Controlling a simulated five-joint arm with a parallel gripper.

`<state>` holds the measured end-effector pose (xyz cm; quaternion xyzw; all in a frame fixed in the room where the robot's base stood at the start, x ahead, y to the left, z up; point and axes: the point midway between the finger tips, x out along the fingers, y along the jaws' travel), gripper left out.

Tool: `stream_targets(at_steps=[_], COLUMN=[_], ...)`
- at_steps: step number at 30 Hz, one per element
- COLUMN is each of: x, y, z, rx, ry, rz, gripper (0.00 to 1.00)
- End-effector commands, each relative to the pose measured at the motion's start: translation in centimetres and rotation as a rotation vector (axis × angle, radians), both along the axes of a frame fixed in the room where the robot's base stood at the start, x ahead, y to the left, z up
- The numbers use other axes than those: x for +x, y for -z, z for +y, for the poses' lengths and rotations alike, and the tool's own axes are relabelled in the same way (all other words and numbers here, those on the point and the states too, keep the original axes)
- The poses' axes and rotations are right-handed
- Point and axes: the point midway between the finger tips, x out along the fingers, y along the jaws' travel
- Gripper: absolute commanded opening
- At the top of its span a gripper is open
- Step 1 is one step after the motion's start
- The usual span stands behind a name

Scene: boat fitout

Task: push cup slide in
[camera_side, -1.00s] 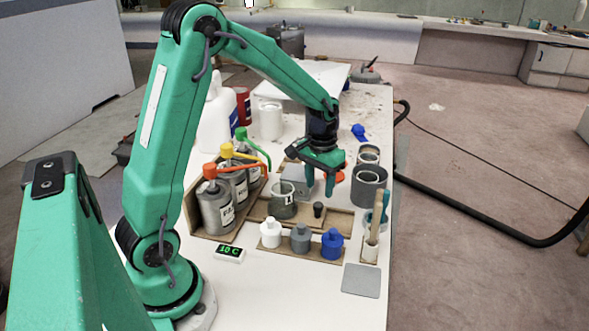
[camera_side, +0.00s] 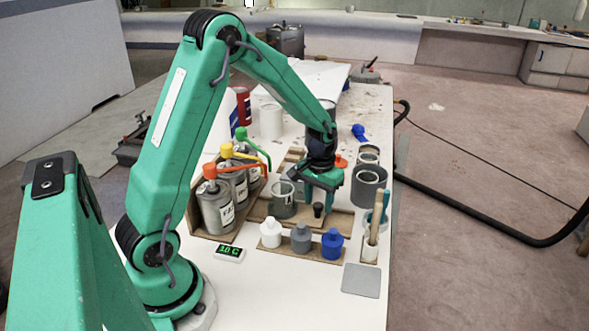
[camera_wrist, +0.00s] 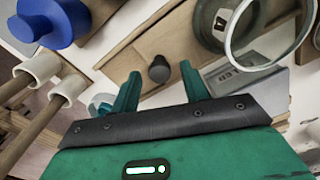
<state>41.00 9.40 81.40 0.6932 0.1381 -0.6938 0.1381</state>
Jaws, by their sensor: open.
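A clear glass cup (camera_side: 283,202) with greyish contents stands on the wooden slide (camera_side: 291,220) in the side view. The cup also shows at the upper right of the wrist view (camera_wrist: 262,28). A small dark knob (camera_side: 318,210) rises from the slide, right of the cup. My gripper (camera_side: 319,194) is open and empty, low and just behind the knob. In the wrist view, the knob (camera_wrist: 159,68) shows between the open fingertips of my gripper (camera_wrist: 160,76). I cannot tell whether a finger touches it.
Three small bottles, white (camera_side: 270,233), grey (camera_side: 301,238) and blue (camera_side: 332,244), stand in front of the slide. Capped cans (camera_side: 215,205) stand left. Grey tins (camera_side: 368,187) and a brush holder (camera_side: 371,248) stand right, near the table edge. A display (camera_side: 229,253) reads 10 C.

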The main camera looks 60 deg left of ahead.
Motion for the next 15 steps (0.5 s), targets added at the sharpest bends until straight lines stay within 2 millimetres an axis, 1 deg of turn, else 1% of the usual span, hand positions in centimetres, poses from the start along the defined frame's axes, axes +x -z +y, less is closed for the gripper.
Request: stream_targets(at_steps=[3,6,10,15], x=[0.0,0.0,0.0,0.0], y=[1.3,1.9,2.4,2.4], z=[0.0,0.0,0.0,0.0], rx=[-0.001,0.0,0.0,0.0], ry=[0.0,0.0,0.0,0.0], rz=[0.002,0.001,0.0,-0.001], gripper=[0.45,0.45,0.45,0.45])
